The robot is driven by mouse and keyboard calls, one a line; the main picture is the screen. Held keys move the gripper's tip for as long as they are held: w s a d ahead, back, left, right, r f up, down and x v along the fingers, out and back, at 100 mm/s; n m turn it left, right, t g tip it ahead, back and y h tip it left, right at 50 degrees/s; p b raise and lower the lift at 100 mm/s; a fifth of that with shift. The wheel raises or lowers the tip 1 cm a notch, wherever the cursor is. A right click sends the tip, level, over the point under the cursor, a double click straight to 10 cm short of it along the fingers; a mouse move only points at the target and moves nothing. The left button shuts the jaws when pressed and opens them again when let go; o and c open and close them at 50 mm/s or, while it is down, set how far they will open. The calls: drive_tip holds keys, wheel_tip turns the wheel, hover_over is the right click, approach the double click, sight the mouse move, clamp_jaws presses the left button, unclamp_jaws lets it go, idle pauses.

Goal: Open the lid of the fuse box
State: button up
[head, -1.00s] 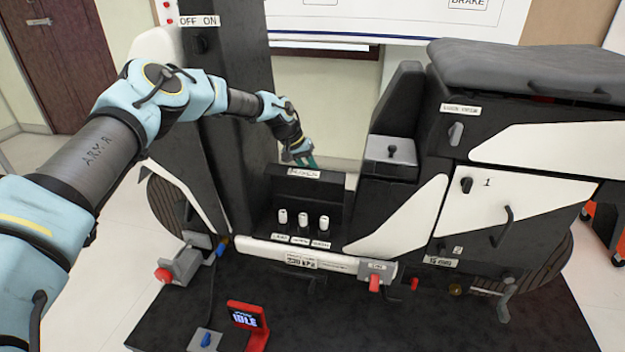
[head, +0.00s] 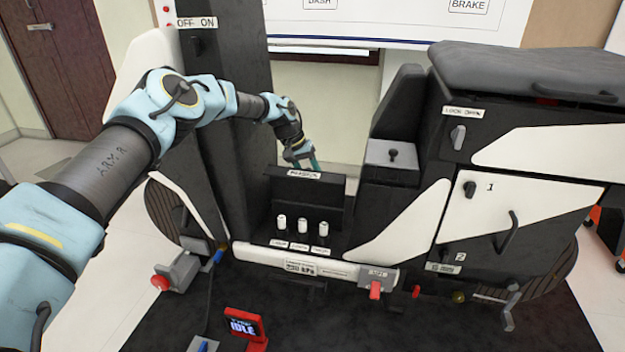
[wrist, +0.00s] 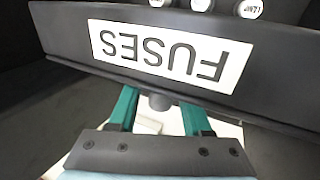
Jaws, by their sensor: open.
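The fuse box (head: 306,215) is a black housing low in the middle of the rig, with three white fuses (head: 303,226) exposed at its front. Its dark upper part (head: 303,187) bears a white FUSES label (head: 304,174). I cannot tell how far the lid is raised. My gripper (head: 312,163) is at the far top edge, pointing down. Contact with the knob cannot be told.
A tall black column (head: 230,100) stands left of the box, close to my arm. A grey lever box (head: 391,155) and the seat block (head: 520,75) stand to the right. A red IDLE display (head: 245,326) is in front. Open space lies above the fuses.

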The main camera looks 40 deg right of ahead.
drive_tip(key=shift+o, duration=0.2)
wheel_tip(320, 180, up, 10)
drive_tip(key=shift+b, duration=0.35)
idle(0.7)
